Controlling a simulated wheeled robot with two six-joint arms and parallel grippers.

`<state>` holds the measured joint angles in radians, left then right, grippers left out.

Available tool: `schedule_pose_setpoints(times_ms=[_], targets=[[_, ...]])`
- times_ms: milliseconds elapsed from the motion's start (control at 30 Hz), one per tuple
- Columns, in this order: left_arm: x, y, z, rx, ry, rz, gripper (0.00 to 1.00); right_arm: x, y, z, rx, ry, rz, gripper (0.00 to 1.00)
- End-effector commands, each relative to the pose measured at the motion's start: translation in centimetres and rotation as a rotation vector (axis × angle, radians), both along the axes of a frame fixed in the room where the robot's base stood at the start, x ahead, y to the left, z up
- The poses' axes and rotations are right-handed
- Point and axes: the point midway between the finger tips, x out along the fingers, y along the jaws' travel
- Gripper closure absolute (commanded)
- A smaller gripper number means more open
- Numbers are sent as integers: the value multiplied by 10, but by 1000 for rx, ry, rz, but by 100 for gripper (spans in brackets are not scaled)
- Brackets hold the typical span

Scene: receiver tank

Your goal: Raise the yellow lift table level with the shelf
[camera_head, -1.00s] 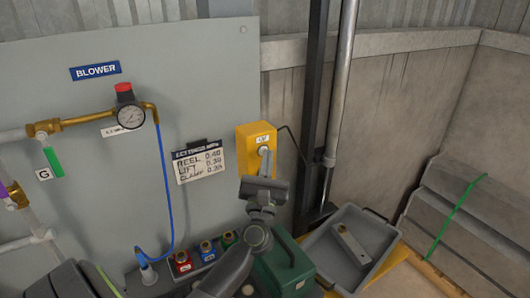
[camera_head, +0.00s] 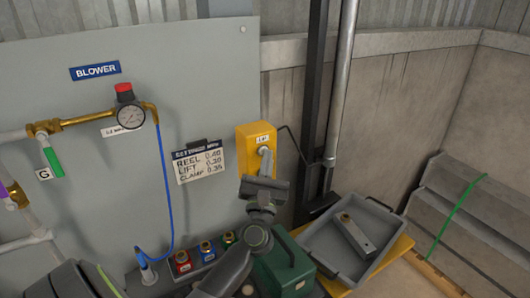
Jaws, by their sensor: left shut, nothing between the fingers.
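The yellow lift table (camera_head: 402,247) shows as a yellow edge under a grey tray (camera_head: 312,240) at the lower right, beside a dark upright mast (camera_head: 314,100). A grey metal part with a brass-coloured end (camera_head: 354,234) lies in the tray. A yellow control box (camera_head: 244,150) with a small label, seemingly LIFT, is on the grey panel's right edge. My left gripper (camera_head: 265,165) is shut at the front of this box. It covers most of the box's control, and contact is unclear. My right gripper is out of view. I cannot pick out the shelf.
A settings board (camera_head: 198,162) hangs left of the box. A gauge (camera_head: 130,117), brass pipe and blue hose (camera_head: 166,190) are further left. Grey steps (camera_head: 475,205) stand at right.

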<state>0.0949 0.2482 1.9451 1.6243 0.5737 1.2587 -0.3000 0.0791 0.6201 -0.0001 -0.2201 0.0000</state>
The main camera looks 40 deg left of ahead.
Motion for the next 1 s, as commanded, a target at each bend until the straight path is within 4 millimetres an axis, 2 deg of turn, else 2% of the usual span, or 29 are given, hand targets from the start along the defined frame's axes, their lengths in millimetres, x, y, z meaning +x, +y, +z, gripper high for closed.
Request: schedule_pose_setpoints(times_ms=[500,1000], targets=[[0,0,0,-1,0,1,100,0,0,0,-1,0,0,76],[-7,-16,0,0,0,0,100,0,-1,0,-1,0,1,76]])
